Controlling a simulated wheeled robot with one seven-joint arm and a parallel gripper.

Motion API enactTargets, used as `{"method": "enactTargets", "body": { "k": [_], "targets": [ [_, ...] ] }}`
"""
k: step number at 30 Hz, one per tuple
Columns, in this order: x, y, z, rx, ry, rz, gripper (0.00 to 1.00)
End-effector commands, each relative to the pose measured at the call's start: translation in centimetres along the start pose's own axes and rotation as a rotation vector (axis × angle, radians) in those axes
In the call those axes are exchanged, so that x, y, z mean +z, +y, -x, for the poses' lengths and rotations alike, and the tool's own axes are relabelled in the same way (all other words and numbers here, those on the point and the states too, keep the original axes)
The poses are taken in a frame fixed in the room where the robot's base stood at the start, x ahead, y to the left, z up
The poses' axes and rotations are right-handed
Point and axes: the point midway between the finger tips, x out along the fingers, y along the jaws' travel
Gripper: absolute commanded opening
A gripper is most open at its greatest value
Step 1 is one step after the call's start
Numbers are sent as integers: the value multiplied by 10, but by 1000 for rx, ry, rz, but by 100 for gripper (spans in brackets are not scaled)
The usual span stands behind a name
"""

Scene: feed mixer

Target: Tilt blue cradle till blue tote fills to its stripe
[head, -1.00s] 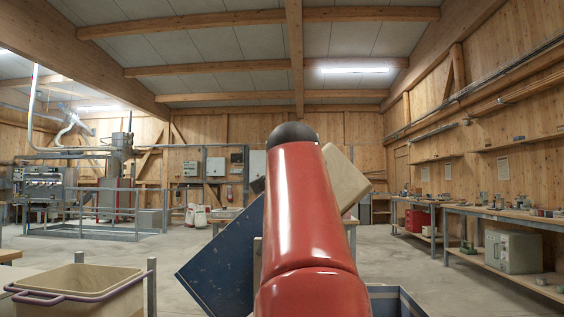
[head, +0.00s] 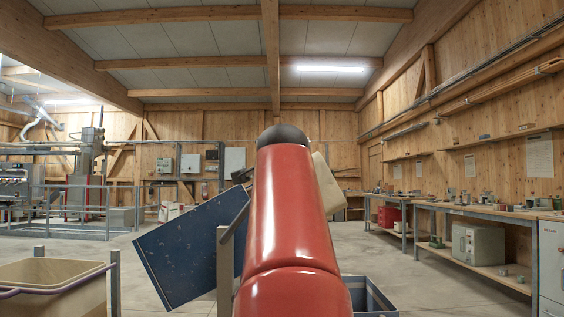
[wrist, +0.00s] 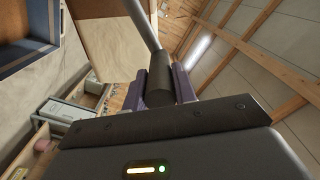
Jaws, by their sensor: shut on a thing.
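The blue tote (head: 382,298) stands low at the right, mostly hidden by my arm. A blue-rimmed container, probably this tote, shows top left in the wrist view (wrist: 56,20). Its stripe and fill level cannot be seen. My gripper (wrist: 160,85) has purple fingers shut on the dark grip of a grey bar. The head view hides my gripper.
A cream tub (head: 60,275) with a purple handle stands at the lower left beside grey posts. Workbenches (head: 470,212) line the right wall, and a white cabinet (head: 552,270) stands at the right edge. A railing (head: 80,205) crosses the back left. Floor between is open.

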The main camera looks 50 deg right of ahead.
Motion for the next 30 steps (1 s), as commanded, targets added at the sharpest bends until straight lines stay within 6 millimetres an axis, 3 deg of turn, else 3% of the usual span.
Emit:
{"method": "enactTargets", "body": {
  "k": [1,6,14,30],
  "targets": [
    [2,4,-1,9,-4,3,30],
    [2,2,-1,6,-4,2,49],
    [1,1,1,3,-3,1,49],
    [1,2,73,5,-3,2,49]
  ]
}}
